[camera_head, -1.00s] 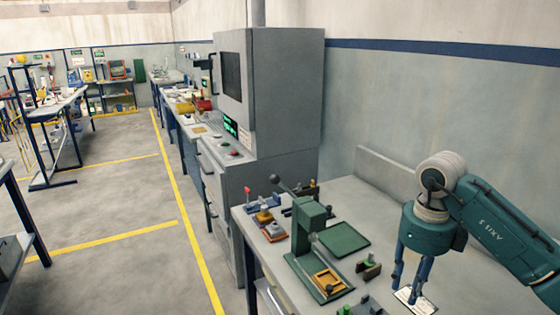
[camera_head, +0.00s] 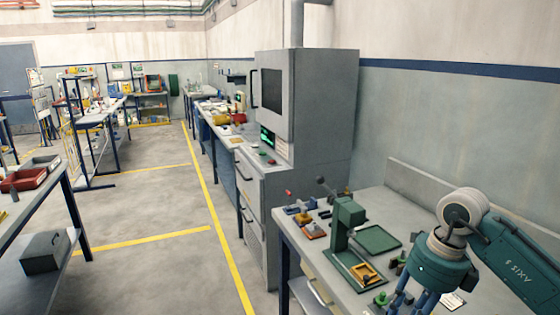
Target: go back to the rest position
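My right gripper (camera_head: 410,301) hangs from the green-and-grey arm at the lower right, above the front right part of the grey workbench (camera_head: 400,204). Its blue fingers point down and stand apart, with nothing seen between them; their tips are close to the bottom edge of the picture. My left gripper is not in view.
A green hand press (camera_head: 347,225), a green tray (camera_head: 377,239) and small fixtures stand on the bench beside my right gripper. A tall grey machine cabinet (camera_head: 325,110) stands behind. A rack table with a red bin (camera_head: 27,179) is at left. The floor aisle (camera_head: 165,270) between is clear.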

